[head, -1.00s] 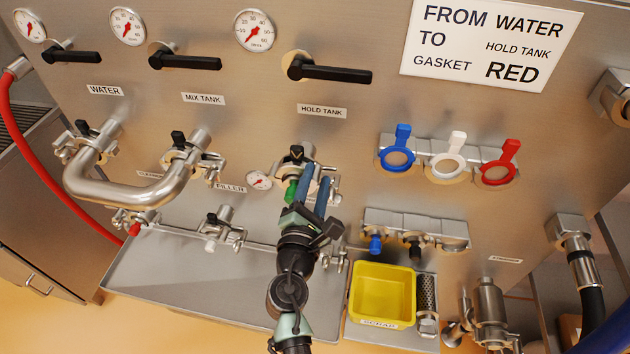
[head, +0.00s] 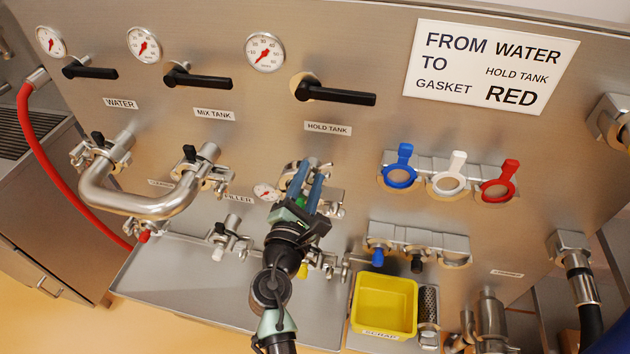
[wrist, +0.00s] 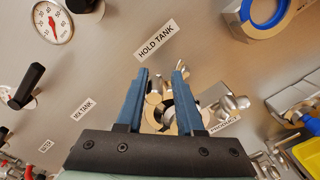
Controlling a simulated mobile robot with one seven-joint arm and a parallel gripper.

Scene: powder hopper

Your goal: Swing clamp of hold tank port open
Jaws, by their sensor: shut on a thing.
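The hold tank port (wrist: 156,112) sits on the steel panel below the HOLD TANK label (head: 328,129). In the wrist view the fingers of my gripper (wrist: 161,76) stand on both sides of the port's upper part, shut on the clamp. The exact contact is hidden.
A bent steel pipe (head: 137,201) joins the water and mix tank ports at left. Blue, white and red gaskets (head: 497,190) hang at right. A yellow scrap bin (head: 386,306) stands below right. A black valve handle (head: 335,93) is above the label.

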